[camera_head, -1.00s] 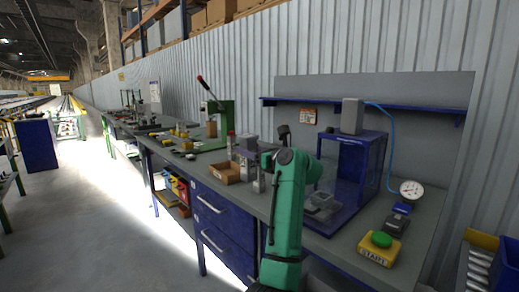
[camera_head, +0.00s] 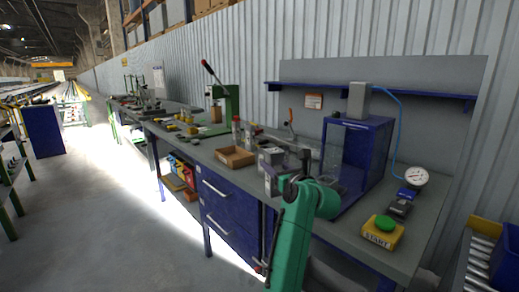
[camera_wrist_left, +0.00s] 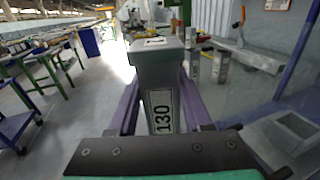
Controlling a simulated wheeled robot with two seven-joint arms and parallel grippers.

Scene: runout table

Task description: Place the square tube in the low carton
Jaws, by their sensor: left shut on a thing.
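The square tube (camera_wrist_left: 158,80) is grey with a "130" label. It stands out between the purple fingers of my left gripper (camera_wrist_left: 160,108) in the left wrist view, and the gripper is shut on it. The low carton (camera_head: 235,157) is brown and open-topped, near the bench's front edge. My right gripper is not in view.
Two other grey labelled pieces (camera_wrist_left: 220,67) stand behind the held tube in the left wrist view. A green press (camera_head: 228,104) stands beyond the carton. A blue-framed fixture (camera_head: 368,160) and a yellow START button box (camera_head: 382,233) are to the right.

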